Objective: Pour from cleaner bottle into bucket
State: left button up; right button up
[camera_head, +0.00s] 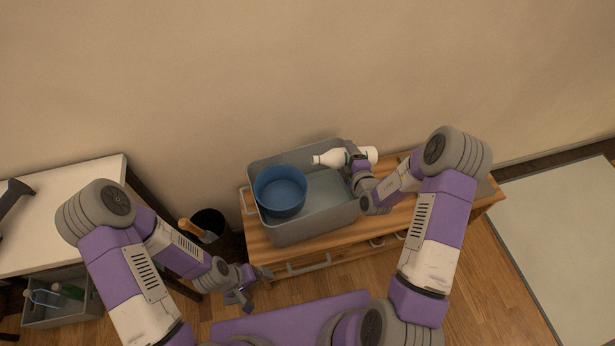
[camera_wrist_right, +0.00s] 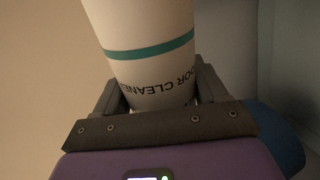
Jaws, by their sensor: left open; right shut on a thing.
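The white cleaner bottle (camera_head: 333,158) with a teal band lies tipped on its side in the head view, its cap end pointing left. My right gripper (camera_head: 357,160) is shut on it over the right part of the grey bin. In the right wrist view the bottle (camera_wrist_right: 150,60) stands between the fingers, with part of its label lettering showing. The blue bucket (camera_head: 281,190) sits in the left part of the bin, left of and below the bottle's cap end in the picture. My left gripper (camera_head: 240,288) is open and empty, in front of the wooden cabinet.
The grey bin (camera_head: 300,230) stands on a low wooden cabinet (camera_head: 262,247) with handles. A white table (camera_head: 70,195) is at the left, with a crate (camera_head: 60,315) of bottles below it. A dark bin (camera_head: 208,222) with a wooden-handled tool stands between table and cabinet.

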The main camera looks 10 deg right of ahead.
jog(key=shift+a, duration=0.1)
jog(key=shift+f+n+h, duration=0.4)
jog(key=shift+f+n, duration=0.15)
jog(key=shift+n, duration=0.15)
dwell(0.4)
jog(key=shift+a+n, duration=0.1)
jog(key=shift+n, duration=0.3)
jog(key=shift+r+p, duration=0.15)
jog(key=shift+p, duration=0.4)
jog(key=shift+n+p, duration=0.3)
jog(key=shift+p, duration=0.05)
